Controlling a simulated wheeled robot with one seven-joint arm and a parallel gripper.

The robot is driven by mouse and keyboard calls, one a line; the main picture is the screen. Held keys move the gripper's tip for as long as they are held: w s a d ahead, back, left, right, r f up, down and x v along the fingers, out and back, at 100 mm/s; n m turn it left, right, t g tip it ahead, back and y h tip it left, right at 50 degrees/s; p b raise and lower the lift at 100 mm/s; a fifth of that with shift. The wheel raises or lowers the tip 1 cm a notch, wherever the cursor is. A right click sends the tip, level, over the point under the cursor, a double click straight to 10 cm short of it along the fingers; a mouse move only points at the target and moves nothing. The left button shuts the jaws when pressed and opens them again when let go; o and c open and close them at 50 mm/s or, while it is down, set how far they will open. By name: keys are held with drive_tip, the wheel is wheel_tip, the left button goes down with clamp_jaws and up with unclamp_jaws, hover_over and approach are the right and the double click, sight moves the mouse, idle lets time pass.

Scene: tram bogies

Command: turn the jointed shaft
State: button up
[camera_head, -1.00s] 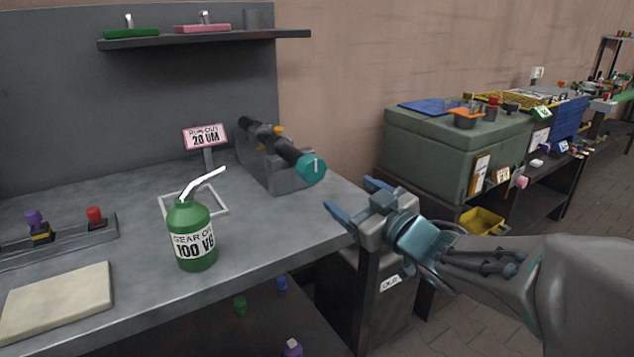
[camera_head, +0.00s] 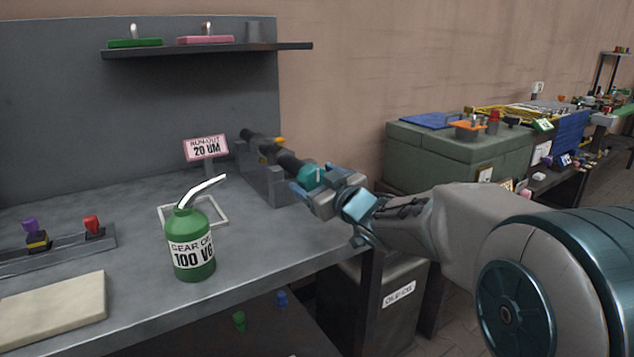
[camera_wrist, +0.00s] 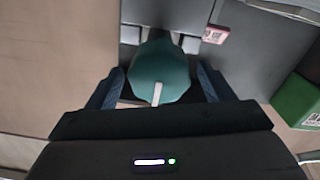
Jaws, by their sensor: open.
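The jointed shaft (camera_head: 285,160) is dark and rests in a grey cradle (camera_head: 262,176) at the back right of the bench. A teal knob (camera_head: 309,175) with a white mark caps its near end. The knob also shows in the wrist view (camera_wrist: 160,72), with its white mark (camera_wrist: 157,93) pointing down in the picture. My gripper (camera_head: 312,188) is open at the knob. In the wrist view its blue fingers (camera_wrist: 160,88) stand on either side of the knob, with a gap at each side. Part of the shaft is hidden behind the knob in the wrist view.
A green oil can (camera_head: 190,248) stands on the bench, left of my arm. A pink run-out sign (camera_head: 206,148) stands behind it. A shelf (camera_head: 205,52) hangs above. A green chest (camera_head: 455,150) stands to the right. The bench front near the cradle is clear.

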drive_tip(key=c, duration=1)
drive_tip(key=shift+r+m+p, duration=0.1)
drive_tip(key=shift+m+p, duration=0.2)
drive_tip(key=shift+p, duration=0.15)
